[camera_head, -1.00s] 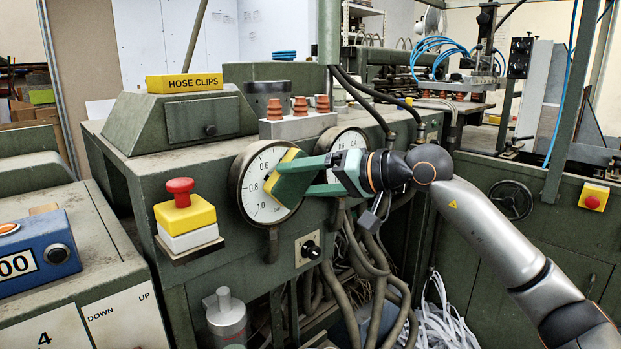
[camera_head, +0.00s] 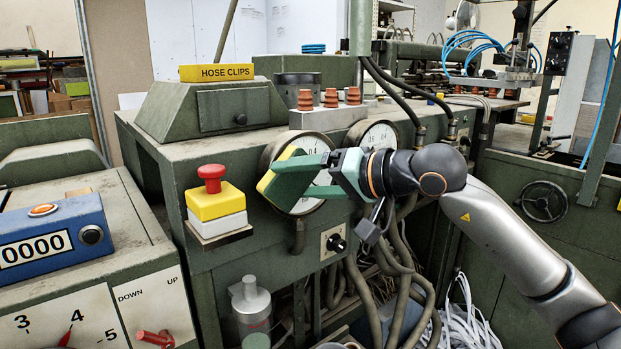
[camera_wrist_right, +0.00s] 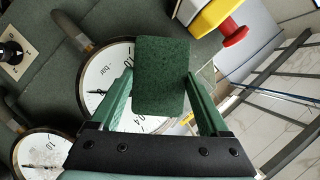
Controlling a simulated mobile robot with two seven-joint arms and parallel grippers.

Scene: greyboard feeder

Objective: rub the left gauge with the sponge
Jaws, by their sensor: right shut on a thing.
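The left gauge (camera_head: 312,146) is a round white dial in a dark rim on the front of the green machine. My right gripper (camera_head: 291,179) reaches in from the right and is shut on the sponge (camera_head: 281,187), green with a yellow layer. The sponge covers the left and middle of the dial in the head view. In the right wrist view the sponge (camera_wrist_right: 160,76) stands between the two green fingers and overlaps one side of the left gauge (camera_wrist_right: 101,75). Whether it touches the glass I cannot tell. My left gripper is out of view.
The right gauge (camera_head: 379,136) sits just right of the left one. A red button on a yellow box (camera_head: 214,202) juts out to the left. A black knob (camera_head: 336,243) and hanging hoses (camera_head: 372,300) are below. A HOSE CLIPS box (camera_head: 229,72) stands above.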

